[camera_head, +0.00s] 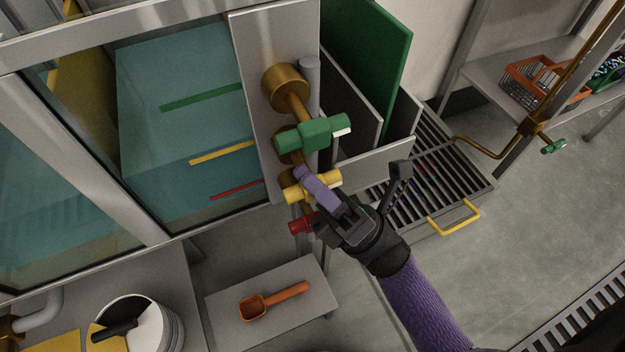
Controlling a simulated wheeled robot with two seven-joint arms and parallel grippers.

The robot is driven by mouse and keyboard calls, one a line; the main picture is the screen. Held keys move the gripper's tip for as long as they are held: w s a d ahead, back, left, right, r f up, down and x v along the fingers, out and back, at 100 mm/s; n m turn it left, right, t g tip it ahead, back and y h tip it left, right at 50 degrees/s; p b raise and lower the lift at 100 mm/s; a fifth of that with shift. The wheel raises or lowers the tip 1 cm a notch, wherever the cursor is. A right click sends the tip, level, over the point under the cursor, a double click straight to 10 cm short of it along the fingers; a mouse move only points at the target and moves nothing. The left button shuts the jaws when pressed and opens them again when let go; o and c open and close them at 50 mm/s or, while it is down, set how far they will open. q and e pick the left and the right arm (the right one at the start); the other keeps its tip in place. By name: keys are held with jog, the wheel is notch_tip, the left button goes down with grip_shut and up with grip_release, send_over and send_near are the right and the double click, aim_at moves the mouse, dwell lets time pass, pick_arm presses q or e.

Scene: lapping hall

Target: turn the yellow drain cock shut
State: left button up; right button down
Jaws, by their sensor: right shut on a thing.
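The yellow drain cock (327,181) is on the steel panel at the tank's right side, below a green cock (312,134) and above a red cock (300,224). Its handle lies roughly crosswise and slightly tilted. My right gripper (318,187), with purple finger and black body, is at the yellow cock and shut on it. The finger covers the middle of the handle; both yellow ends show. My left gripper is not in view.
The glass-fronted tank (180,100) has green, yellow and red level stripes. An orange scoop (272,299) lies on a low grey stand (222,325). A slatted grate (455,178) with a yellow handle (454,218) is at right. A white bucket (160,325) stands lower left.

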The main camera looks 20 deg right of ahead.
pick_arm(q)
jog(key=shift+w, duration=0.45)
pick_arm(e)
jog(key=shift+f+m+t+h, duration=0.1)
jog(key=shift+m+t+h, duration=0.3)
jog(key=shift+m+t, duration=0.25)
jog(key=c, duration=0.5)
grip_release()
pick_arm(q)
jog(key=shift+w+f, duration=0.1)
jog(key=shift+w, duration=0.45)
pick_arm(e)
jog(key=v, duration=1)
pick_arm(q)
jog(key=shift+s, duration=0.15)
